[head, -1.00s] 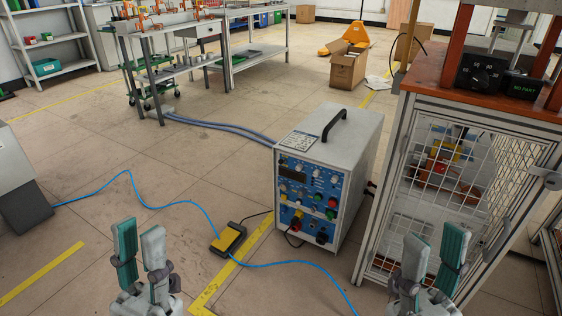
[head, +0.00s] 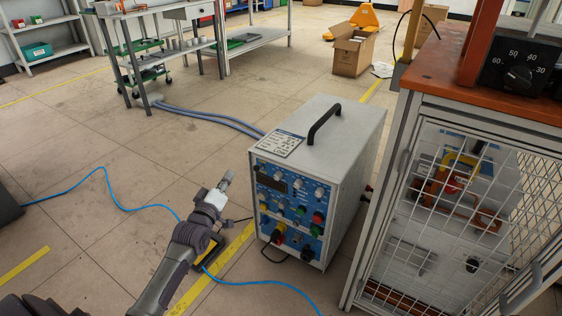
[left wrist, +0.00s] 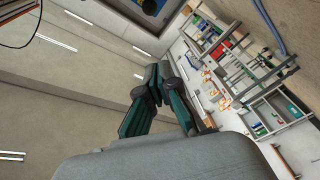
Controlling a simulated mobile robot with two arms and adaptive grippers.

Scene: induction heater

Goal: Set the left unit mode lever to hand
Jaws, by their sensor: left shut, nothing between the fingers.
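A grey box unit (head: 340,165) with a blue front panel (head: 291,203) and a black top handle stands on the floor at the centre of the head view. The panel carries several knobs, coloured sockets and small controls. I cannot make out which one is the mode lever or how it is set. My left gripper (head: 227,180) is shut and empty, to the left of the panel and apart from it in the picture. Its closed fingers also show in the left wrist view (left wrist: 155,82). My right gripper is out of view.
A mesh-sided cabinet (head: 455,220) with an orange top and a dial box (head: 520,68) stands close on the right. A blue cable (head: 262,282) and a pedal (head: 208,252) lie on the floor before the unit. Floor to the left is mostly clear.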

